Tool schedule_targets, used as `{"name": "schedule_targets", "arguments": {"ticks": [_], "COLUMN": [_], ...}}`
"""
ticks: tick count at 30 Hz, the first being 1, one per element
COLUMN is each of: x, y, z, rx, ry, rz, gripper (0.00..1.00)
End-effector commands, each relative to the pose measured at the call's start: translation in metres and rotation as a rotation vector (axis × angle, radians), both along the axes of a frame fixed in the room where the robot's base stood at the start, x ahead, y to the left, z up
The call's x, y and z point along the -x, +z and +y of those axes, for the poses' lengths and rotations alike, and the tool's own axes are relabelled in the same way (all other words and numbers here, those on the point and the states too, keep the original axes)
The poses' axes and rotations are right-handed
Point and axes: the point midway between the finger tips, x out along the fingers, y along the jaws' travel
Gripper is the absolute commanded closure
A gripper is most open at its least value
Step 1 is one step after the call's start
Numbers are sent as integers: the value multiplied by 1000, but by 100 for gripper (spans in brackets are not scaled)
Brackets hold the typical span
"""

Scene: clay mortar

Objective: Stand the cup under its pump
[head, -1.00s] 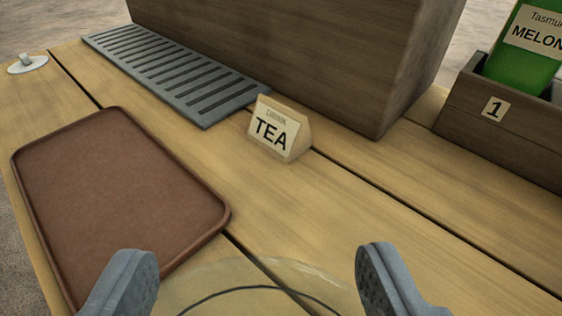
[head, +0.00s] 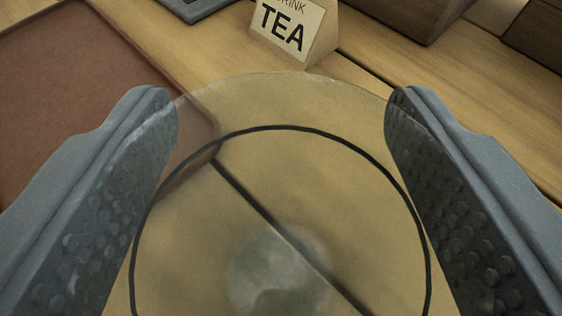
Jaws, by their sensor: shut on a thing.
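The clear cup (head: 290,195) fills the lower middle of the head view. It is see-through, with a dark line running around it, and the table planks show through it. My gripper (head: 285,130) is shut on the cup, one padded finger on its left side and one on its right. The cup's bottom is not clear, so I cannot tell whether it touches the table. No pump shows in this view. A sliver of the grey slotted drip grate (head: 200,8) shows at the top.
A TEA sign (head: 293,30) stands just beyond the cup. A brown tray (head: 70,90) lies at the left, its edge partly seen through the cup. The dark wooden box (head: 400,12) is at the top, with another dark box (head: 537,35) at the right.

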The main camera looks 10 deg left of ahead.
Motion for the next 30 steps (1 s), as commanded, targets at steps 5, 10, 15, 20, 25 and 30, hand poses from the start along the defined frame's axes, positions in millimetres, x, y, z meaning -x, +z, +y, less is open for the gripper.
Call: {"name": "schedule_targets", "arguments": {"ticks": [5,10,15,20,25,30], "x": [0,0,0,0,11,30], "y": [1,-1,-1,2,4,14], "z": [0,-1,-1,-1,-4,-6], "rx": [-1,-1,0,1,2,0], "ry": [-1,-1,-2,-2,-5,-4], "rz": [0,0,0,0,4,0], "gripper": [72,17,17,17,17,17]}}
